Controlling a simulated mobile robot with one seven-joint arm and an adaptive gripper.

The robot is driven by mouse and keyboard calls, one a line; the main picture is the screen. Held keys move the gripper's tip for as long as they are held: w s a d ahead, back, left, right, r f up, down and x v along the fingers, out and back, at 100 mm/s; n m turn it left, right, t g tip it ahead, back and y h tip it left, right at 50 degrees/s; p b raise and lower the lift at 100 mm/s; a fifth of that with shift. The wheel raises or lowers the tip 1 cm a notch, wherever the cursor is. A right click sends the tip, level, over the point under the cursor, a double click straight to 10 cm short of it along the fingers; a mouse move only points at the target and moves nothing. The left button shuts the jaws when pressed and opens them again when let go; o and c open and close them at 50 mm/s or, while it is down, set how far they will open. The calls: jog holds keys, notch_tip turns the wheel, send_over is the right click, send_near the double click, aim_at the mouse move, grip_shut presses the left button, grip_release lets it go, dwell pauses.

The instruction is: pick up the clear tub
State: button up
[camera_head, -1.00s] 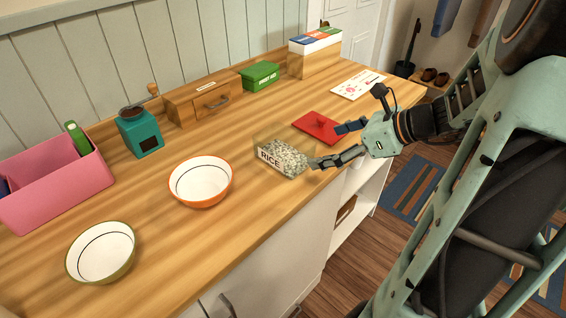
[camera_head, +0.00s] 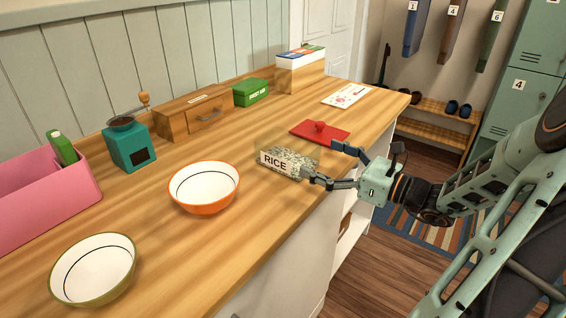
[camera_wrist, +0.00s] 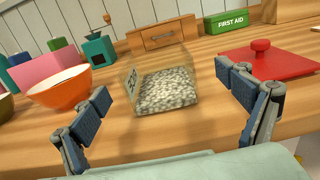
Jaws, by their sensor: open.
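The clear tub (camera_head: 284,160) stands on the wooden counter near its front edge. It is see-through, labelled RICE, and holds pale grains. In the wrist view the tub (camera_wrist: 165,88) is upright, ahead of and between my two fingers. My gripper (camera_head: 322,163) is open, with its fingers spread on the tub's right side in the head view. The fingers also show wide apart in the wrist view (camera_wrist: 172,108), with nothing between the pads. In the head view the near fingertip overlaps the tub's lower right corner; I cannot tell if it touches.
A red lid with a knob (camera_head: 320,132) lies just behind the tub, close to my far finger. An orange bowl (camera_head: 204,204) and an olive-rimmed bowl (camera_head: 93,285) stand to the left. A wooden drawer box (camera_head: 193,118) and green first aid box (camera_head: 251,94) are behind.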

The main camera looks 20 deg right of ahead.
aim_at(288, 144)
jog(key=x, duration=0.4)
jog(key=shift+w+a+b, duration=0.1)
jog(key=shift+w+b, duration=0.1)
jog(key=shift+b, duration=0.1)
jog(key=x, duration=0.1)
jog(key=b+x, duration=0.1)
jog(key=x, duration=0.3)
jog(key=shift+a+r, duration=0.3)
jog(key=shift+a, duration=0.05)
jog(key=shift+s, duration=0.1)
jog(key=c, duration=1.3)
